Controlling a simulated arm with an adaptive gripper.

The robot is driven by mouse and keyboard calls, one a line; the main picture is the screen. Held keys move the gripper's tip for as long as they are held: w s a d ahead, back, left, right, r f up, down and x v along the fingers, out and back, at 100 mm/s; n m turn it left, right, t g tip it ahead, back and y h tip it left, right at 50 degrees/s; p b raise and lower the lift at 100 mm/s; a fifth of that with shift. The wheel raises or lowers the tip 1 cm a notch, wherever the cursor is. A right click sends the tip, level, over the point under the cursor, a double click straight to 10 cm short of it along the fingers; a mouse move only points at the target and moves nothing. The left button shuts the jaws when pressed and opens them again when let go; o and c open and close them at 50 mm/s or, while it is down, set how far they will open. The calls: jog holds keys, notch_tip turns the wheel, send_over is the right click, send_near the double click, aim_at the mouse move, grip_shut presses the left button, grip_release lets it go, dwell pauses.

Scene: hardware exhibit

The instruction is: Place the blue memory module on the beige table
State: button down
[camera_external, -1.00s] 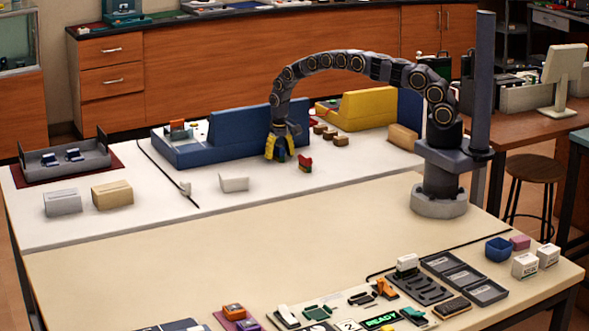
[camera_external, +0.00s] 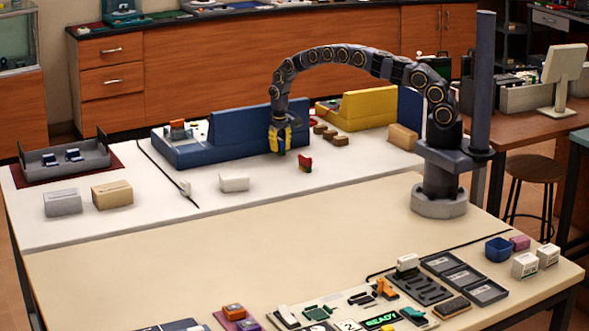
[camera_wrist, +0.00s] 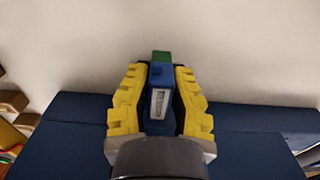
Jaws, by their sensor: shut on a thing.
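My gripper (camera_external: 280,142) has yellow fingers and shows at the front face of the blue bin on the white table section. In the wrist view, my gripper (camera_wrist: 160,100) is shut on the blue memory module (camera_wrist: 160,88), which has a green end and a pale printed label. The module is between the two fingers, its green end pointing away from the wrist. In the external view the module is mostly hidden by the fingers. The beige table (camera_external: 250,265) lies in front of the white section, with a broad bare area.
The blue bin (camera_external: 185,155) and yellow bin (camera_external: 368,108) stand behind. A red and green piece (camera_external: 305,163), a white box (camera_external: 234,183) and several brown blocks (camera_external: 330,134) are near my gripper. Trays and small parts line the beige table's front edge.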

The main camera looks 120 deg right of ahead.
jog(key=s+a+r, duration=0.3)
jog(key=a+r, duration=0.2)
jog(key=a, duration=0.1)
jog(key=s+a+r, duration=0.3)
jog(key=a+r, duration=0.3)
jog(key=a, duration=0.1)
jog(key=w+a+r+n, duration=0.45)
jog(key=w+a, duration=0.25)
jog(key=w, duration=0.3)
jog(key=w+a+r+n, duration=0.3)
jog(key=w+a+n, duration=0.2)
jog(key=w+a, duration=0.3)
jog(key=w+a+r+n, duration=0.2)
jog(key=a, duration=0.5)
jog(key=w+a+r+n, duration=0.3)
jog(key=a, duration=0.5)
jog(key=w+a+r+n, duration=0.2)
jog(key=a+n, duration=0.1)
jog(key=a, duration=0.5)
jog(key=shift+w+r, duration=0.15)
jog(key=shift+w, duration=0.05)
jog(key=shift+n, duration=0.25)
